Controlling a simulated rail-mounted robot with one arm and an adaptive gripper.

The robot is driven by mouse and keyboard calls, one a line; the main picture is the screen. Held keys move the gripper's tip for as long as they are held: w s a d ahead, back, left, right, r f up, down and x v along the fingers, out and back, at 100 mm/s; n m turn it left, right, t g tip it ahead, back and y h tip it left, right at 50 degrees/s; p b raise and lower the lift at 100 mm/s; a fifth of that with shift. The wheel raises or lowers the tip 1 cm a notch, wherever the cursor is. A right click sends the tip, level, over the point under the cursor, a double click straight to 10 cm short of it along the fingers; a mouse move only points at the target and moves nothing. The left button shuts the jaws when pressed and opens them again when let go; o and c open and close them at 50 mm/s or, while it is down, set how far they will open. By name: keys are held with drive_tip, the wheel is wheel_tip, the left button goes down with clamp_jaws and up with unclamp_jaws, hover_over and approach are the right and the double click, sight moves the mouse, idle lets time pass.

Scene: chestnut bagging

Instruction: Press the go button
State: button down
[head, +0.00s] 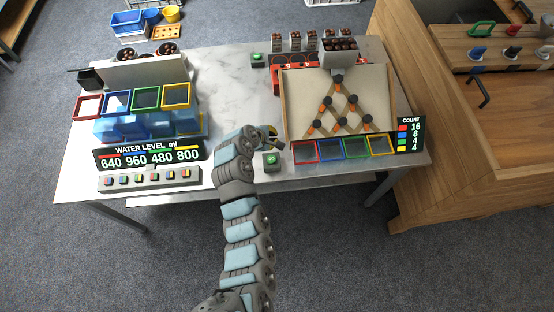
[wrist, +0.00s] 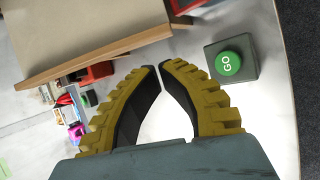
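The go button is a round green button marked GO (wrist: 228,63) on a dark square box, right of my fingertips in the wrist view. In the head view the green button (head: 271,159) is near the table's front edge, just below my gripper (head: 270,136). My gripper also shows in the wrist view (wrist: 161,66). Its yellow-backed fingers have their tips together, with nothing between them. They are beside the button box and apart from it in the picture. The height of the fingertips over the table cannot be told.
A wooden-framed peg board (head: 296,118) stands right of my gripper, with coloured square frames below it and a count display (head: 409,134). A water level display (head: 150,152) and colour-framed bins are on the left. Another green button (head: 258,58) is at the back. White tabletop is bare between.

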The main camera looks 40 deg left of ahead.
sight(273, 156)
drive_tip(key=shift+s+d+f+n+g+h, duration=0.1)
drive_tip(key=shift+s+d+n+g+h, duration=0.2)
drive_tip(key=shift+s+d+h, duration=0.25)
drive_tip(key=shift+a+f, duration=0.1)
wheel_tip(273, 156, down, 7)
drive_tip(key=b, duration=0.5)
drive_tip(key=shift+f, duration=0.8)
drive_tip(key=shift+f, duration=0.15)
idle(0.8)
drive_tip(key=shift+f+b, duration=0.3)
drive_tip(key=shift+f, duration=0.35)
idle(0.8)
drive_tip(key=shift+r, duration=0.1)
drive_tip(key=shift+r+p, duration=0.55)
drive_tip(key=shift+r, duration=0.2)
